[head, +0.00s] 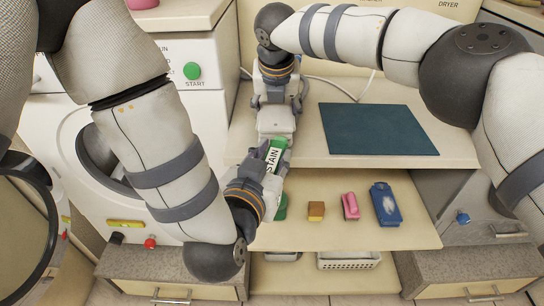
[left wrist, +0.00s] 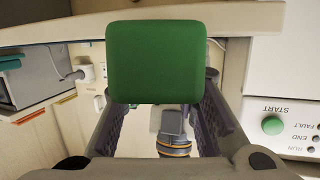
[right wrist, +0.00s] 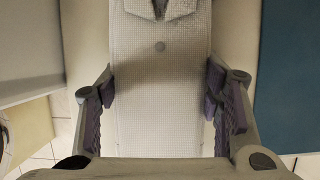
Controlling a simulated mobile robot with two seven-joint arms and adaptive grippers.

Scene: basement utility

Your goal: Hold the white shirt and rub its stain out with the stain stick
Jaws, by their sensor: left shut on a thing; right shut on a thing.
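The white shirt (head: 277,122) is a narrow, stiff-looking light shape above the counter's front edge. In the right wrist view the shirt (right wrist: 160,105) fills the space between the fingers, its collar at the top. My right gripper (head: 275,98) is shut on it from behind. The green and white stain stick (head: 272,160) has a "STAIN" label and is in my left gripper (head: 268,158), just in front of the shirt. Its green end (left wrist: 156,62) faces the left wrist camera. I cannot tell if stick and shirt touch. I see no stain on the shirt.
A teal mat (head: 375,129) lies on the counter at right. A tan block (head: 316,211), a pink object (head: 350,206) and a blue object (head: 386,204) are on the shelf below. A white basket (head: 348,261) stands lower. A front-loading washer is at left.

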